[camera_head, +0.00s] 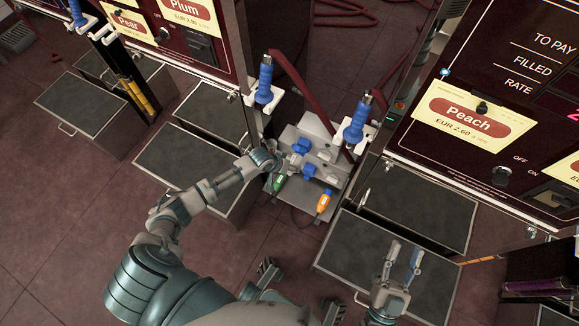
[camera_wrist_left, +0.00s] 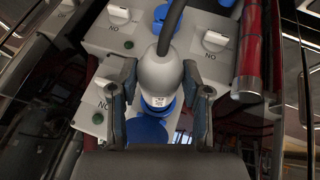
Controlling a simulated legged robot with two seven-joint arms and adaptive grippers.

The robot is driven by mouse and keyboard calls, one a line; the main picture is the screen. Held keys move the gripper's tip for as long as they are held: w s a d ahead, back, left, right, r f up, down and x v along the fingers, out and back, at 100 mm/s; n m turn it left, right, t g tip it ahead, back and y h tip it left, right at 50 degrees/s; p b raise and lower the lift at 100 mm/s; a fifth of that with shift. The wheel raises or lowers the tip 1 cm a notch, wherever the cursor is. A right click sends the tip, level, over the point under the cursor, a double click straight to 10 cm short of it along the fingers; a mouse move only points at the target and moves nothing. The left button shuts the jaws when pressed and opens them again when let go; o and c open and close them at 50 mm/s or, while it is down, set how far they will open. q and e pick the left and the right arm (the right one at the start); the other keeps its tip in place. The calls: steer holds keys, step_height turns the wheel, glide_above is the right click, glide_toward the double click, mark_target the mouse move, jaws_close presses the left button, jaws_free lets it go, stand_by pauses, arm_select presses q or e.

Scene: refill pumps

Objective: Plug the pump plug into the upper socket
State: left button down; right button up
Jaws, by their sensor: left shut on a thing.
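My left gripper (camera_head: 272,158) is at the left side of the grey socket box (camera_head: 327,153) in the head view. In the left wrist view its fingers (camera_wrist_left: 160,100) are shut on a pale grey plug (camera_wrist_left: 158,76) with a dark cable. The plug's blue end (camera_wrist_left: 158,104) points to a round blue part (camera_wrist_left: 148,130) just below. I cannot tell whether the plug is seated in a socket. Another blue socket (camera_wrist_left: 163,12) shows behind the cable. Blue sockets (camera_head: 303,146) also show in the head view. My right gripper (camera_head: 404,260) is open and empty.
Blue-handled nozzles (camera_head: 264,82) and (camera_head: 357,120) hang on either side. White knobs (camera_wrist_left: 215,40) flank the sockets. Dark trays (camera_head: 395,262) lie below the right pump.

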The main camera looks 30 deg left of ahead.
mark_target(292, 160)
arm_select(q)
steer(key=shift+w+b, duration=0.5)
steer(key=shift+w, duration=1.05)
steer(key=shift+c, duration=2.2)
jaws_free()
steer(key=shift+a, duration=0.1)
steer(key=v, duration=1.1)
steer(key=shift+r, duration=0.35)
steer(key=shift+s, duration=0.1)
